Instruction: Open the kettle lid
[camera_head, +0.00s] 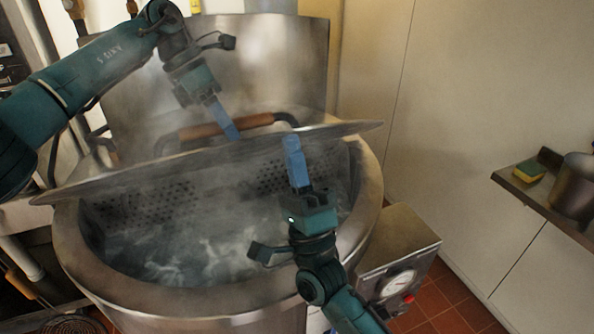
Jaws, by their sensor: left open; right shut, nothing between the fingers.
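The large steel kettle (70,240) stands in the middle, with steaming water (190,255) showing inside. Its lid (110,181) is seen nearly edge-on, raised off the front of the rim and tilted, so the opening shows below it. The lid handle (203,131) has a brown grip and dark ends. My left gripper (231,130) is open, its blue fingers at the handle's grip. My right gripper (292,143) is shut and empty, pointing up in front of the kettle, its tips by the lid's front edge. I cannot tell whether they touch it.
A tall steel panel (270,60) stands behind the kettle. A control box with a dial (398,284) juts out at the right. A shelf (520,190) at far right holds a sponge (529,171) and a metal pot (574,190). Red tiled floor (455,305) lies clear at lower right.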

